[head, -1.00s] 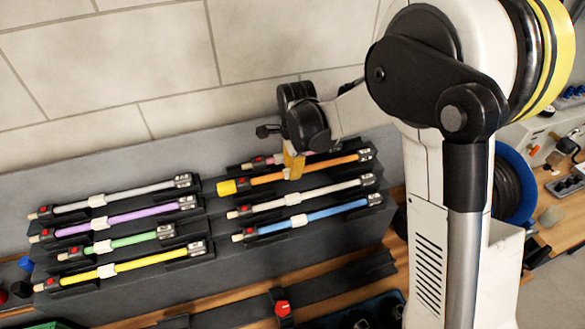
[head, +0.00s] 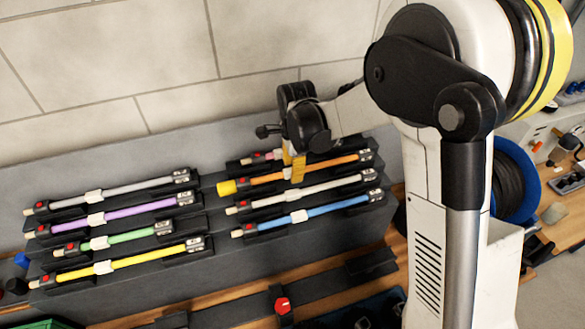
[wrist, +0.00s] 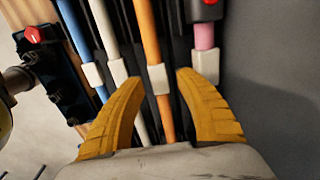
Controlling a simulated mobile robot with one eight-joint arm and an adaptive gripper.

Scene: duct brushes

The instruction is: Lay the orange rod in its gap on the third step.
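The orange rod (head: 268,178), with a yellow end piece (head: 227,187) at its left, lies along the third step from the bottom of the right-hand rack. Its right end sits by a dark holder (head: 368,157). My gripper (head: 293,168) is over the rod near its middle, with its yellow fingers pointing down. In the wrist view, the fingers of my gripper (wrist: 160,78) stand apart on either side of the orange rod (wrist: 148,30) and its white collar (wrist: 158,79), with gaps showing. Part of the rod is hidden behind a finger.
A white rod (head: 300,194) and a blue rod (head: 335,208) lie on the steps below. A pink rod (wrist: 204,35) lies on the step above, close to one finger. The left-hand rack holds several rods, including a yellow one (head: 150,258). A wall stands behind.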

